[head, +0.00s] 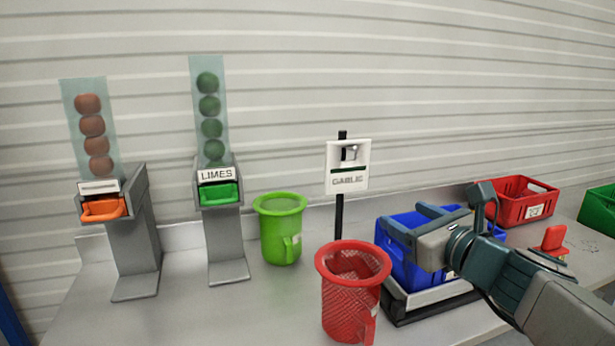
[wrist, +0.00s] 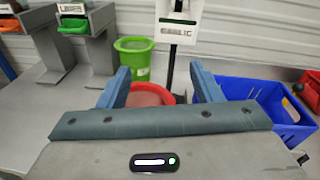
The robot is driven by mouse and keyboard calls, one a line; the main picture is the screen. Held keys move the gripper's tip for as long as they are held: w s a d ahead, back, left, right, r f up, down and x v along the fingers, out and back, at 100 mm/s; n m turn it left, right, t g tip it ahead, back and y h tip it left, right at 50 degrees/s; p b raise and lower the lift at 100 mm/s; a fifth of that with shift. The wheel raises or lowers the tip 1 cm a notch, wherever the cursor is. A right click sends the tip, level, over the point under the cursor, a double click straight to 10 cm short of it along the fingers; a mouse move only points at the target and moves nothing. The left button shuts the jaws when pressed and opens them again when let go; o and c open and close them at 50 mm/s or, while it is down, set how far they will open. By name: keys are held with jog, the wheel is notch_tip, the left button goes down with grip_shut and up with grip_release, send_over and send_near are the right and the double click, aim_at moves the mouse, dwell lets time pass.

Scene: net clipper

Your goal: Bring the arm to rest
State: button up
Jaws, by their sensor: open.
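My gripper (head: 399,214) is in the right half of the head view, in front of and above the blue crate (head: 402,268), hiding part of it. Its two fingers are spread apart with nothing between them, and they point toward the back left. In the wrist view my gripper (wrist: 159,78) also shows open and empty. Beyond its fingers are the red mesh basket (wrist: 150,97) and the green basket (wrist: 134,62). My arm reaches in from the lower right of the head view.
The red basket (head: 345,300) and green basket (head: 279,232) stand left of my gripper. A garlic sign (head: 347,170) rises on a post behind. Two dispensers, one marked limes (head: 222,230), stand farther left. A red crate (head: 525,203) and a red item (head: 553,240) are at right.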

jog(key=s+a+f+n+g, duration=0.4)
jog(key=f+n, duration=0.2)
jog(key=n, duration=0.2)
jog(key=s+a+f+n+g, duration=0.3)
jog(key=a+f+n+g, duration=0.1)
jog(key=f+n, duration=0.25)
jog(key=s+d+f+n+g+h+p, duration=0.1)
jog(key=s+d+f+n+g+h, duration=0.4)
jog(key=n, duration=1)
jog(key=s+d+f+h, duration=0.1)
jog(key=s+f, duration=0.2)
jog(key=shift+s+f+p, duration=0.15)
jog(key=shift+s+p, duration=0.15)
